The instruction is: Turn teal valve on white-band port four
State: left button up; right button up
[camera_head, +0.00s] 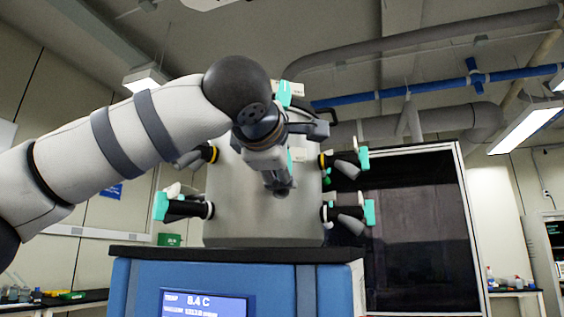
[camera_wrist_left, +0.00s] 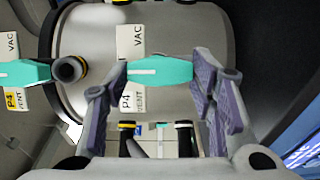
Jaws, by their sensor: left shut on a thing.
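The teal valve (camera_wrist_left: 160,70) on the white-labelled port sits mid-frame in the left wrist view. Its handle lies crosswise in that picture, over a white label (camera_wrist_left: 131,42) reading VAC, P4 and VENT. My left gripper (camera_wrist_left: 160,85) has one finger at each end of this handle and is shut on it. In the head view my left gripper (camera_head: 280,185) is in front of the steel chamber (camera_head: 235,205), and my wrist hides much of what is behind. My right gripper is in neither view.
Another teal valve (camera_wrist_left: 22,73) with a yellow P4 label (camera_wrist_left: 14,99) is close by on the left. More teal-handled ports stick out at the chamber's left (camera_head: 160,206) and right (camera_head: 369,212). The blue cabinet (camera_head: 275,290) with a display (camera_head: 205,304) stands below.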

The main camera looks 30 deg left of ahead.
pick_arm(q)
jog(key=o, duration=1.1)
jog(key=shift+a, duration=0.1)
jog(key=shift+o, duration=0.2)
jog(key=v, duration=1.2)
